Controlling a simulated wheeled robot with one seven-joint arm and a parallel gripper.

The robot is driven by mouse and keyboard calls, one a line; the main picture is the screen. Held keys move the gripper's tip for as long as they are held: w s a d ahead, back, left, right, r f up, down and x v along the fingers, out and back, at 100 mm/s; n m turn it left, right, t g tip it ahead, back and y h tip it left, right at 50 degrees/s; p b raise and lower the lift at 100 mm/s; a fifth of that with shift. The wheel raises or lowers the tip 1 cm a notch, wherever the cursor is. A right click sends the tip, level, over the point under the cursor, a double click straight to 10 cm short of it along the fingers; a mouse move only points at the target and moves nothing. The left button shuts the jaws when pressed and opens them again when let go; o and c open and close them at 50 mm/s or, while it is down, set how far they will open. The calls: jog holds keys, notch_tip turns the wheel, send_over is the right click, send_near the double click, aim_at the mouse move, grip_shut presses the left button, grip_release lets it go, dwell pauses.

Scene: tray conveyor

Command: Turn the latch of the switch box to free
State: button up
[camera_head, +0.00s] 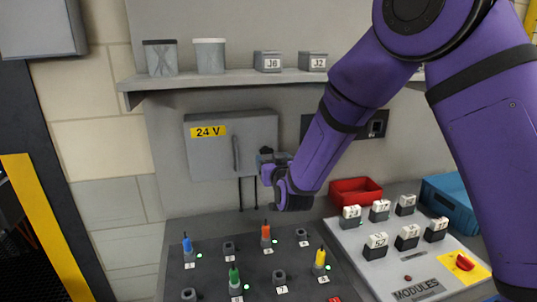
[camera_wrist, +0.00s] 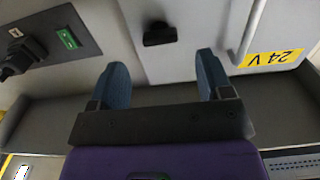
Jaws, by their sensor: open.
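The grey switch box (camera_head: 212,152) with a yellow 24 V label (camera_head: 209,132) and a vertical bar handle (camera_head: 236,153) is on the wall below the shelf; its door looks closed. In the wrist view, upside down, the box door (camera_wrist: 200,30) shows the black latch (camera_wrist: 160,34), its bar lying about level across the picture. My gripper (camera_wrist: 161,70) is open and empty, with the latch ahead of the gap between its blue fingers, apart from both. In the head view my gripper (camera_head: 268,166) is at the box's lower right corner and largely covers the latch area.
A dark wall panel (camera_wrist: 75,20) with a black plug and green mark is beside the box. A shelf (camera_head: 220,78) with jars and small boxes is above. Below are a bench of coloured pegs (camera_head: 265,232), a red bin (camera_head: 355,190) and a modules panel (camera_head: 450,262).

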aim_at(267, 153)
jog(key=shift+x, duration=2.7)
jog(key=shift+c, duration=0.2)
jog(key=c, duration=0.9)
